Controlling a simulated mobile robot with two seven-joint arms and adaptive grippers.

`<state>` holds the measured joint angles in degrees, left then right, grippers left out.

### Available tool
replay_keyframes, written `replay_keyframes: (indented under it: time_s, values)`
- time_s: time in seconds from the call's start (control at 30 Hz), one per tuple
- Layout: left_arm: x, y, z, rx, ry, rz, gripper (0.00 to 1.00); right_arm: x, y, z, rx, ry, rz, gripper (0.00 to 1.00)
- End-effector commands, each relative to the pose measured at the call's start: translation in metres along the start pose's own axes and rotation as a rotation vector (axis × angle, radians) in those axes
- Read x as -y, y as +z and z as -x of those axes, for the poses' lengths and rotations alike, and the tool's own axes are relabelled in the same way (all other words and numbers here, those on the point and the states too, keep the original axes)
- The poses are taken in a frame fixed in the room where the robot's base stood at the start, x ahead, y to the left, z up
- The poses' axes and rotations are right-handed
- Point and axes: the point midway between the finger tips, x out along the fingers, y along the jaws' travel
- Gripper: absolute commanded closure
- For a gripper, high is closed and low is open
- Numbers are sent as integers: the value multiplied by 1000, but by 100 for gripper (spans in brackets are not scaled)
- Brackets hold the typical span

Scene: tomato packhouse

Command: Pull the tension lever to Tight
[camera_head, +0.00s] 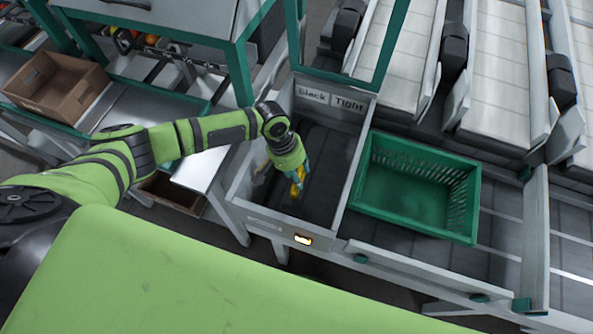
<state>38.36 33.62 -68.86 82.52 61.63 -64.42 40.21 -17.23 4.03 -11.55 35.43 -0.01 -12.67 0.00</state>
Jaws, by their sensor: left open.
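My left gripper (298,180) reaches down into a grey metal bay and is open. A small yellow part (296,187), which may be the tension lever's handle, shows at its fingertips. I cannot tell whether the fingers touch it, and the rest of the lever is hidden by the gripper and the dark bay. On the bay's back wall are two label plates, Slack (312,95) on the left and Tight (348,104) on the right. The yellow part is below and slightly left of the Slack label. My right gripper is out of view.
An empty green crate (408,217) stands right of the bay's side wall. A brown box (56,85) is at the upper left. Pale conveyor belts (505,70) run behind. A small lit panel (303,239) sits on the bay's front edge. A teal frame (345,78) rises behind the bay.

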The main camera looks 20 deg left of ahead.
Motion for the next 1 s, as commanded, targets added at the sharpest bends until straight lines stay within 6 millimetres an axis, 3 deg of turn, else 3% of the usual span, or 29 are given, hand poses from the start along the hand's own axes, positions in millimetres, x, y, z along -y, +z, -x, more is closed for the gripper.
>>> replay_keyframes:
  time_s: [0.13, 0.17, 0.27, 0.3, 0.67, 1.0]
  values:
    - [0, 0, 0, 0, 0, 0, 54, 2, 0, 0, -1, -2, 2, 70]
    - [0, 0, 0, 0, 0, 0, 58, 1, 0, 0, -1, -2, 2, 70]
    - [0, 0, 0, 1, -1, 0, 98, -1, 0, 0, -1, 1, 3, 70]
    - [0, 0, 0, 1, -1, 0, 100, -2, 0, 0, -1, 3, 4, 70]
    - [-5, 0, 1, 1, -29, -2, 100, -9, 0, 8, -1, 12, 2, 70]
    - [-37, 2, -8, 4, -226, -4, 100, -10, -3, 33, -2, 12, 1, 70]
